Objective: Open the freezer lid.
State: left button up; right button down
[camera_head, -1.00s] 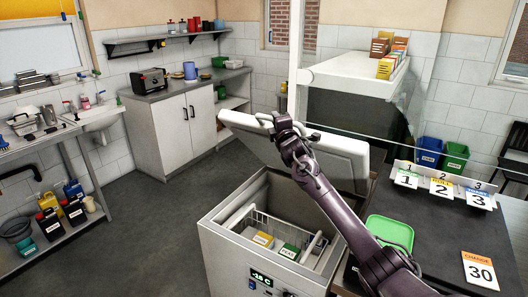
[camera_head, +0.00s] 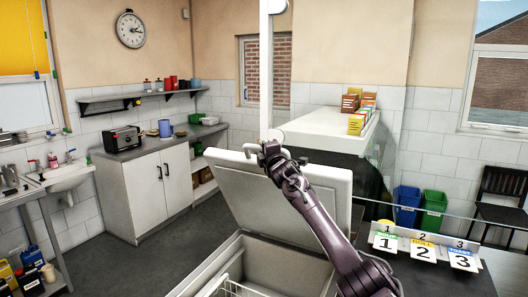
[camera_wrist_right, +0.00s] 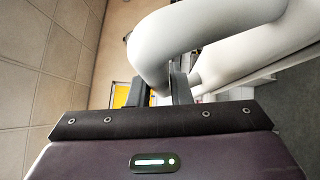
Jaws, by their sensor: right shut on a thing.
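The white freezer lid (camera_head: 245,190) is raised and tilted back from the chest freezer (camera_head: 285,262), whose inside shows at the bottom of the head view. A wire basket (camera_head: 232,288) shows inside, cut off by the frame. My right gripper (camera_head: 268,152) is at the lid's top edge, shut on the lid handle (camera_head: 250,148). In the right wrist view the handle (camera_wrist_right: 200,35) is a thick white curved bar, and my gripper's fingers (camera_wrist_right: 165,88) close at it, partly hidden behind the bar. My left gripper is not in view.
A pale post (camera_head: 266,75) rises behind the lid, close to my right gripper in the picture. A dark counter with number cards (camera_head: 422,248) stands right of the freezer. The floor (camera_head: 150,262) left of the freezer is clear.

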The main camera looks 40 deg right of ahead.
jog(key=c, duration=1.3)
grip_release()
jog(key=shift+s+a+f+b, duration=0.25)
jog(key=shift+s+b, duration=0.15)
jog(key=shift+s, duration=0.1)
jog(key=b+v, duration=0.3)
jog(key=v, duration=0.3)
jog(key=shift+s+a+r, duration=0.1)
jog(key=shift+s, duration=0.25)
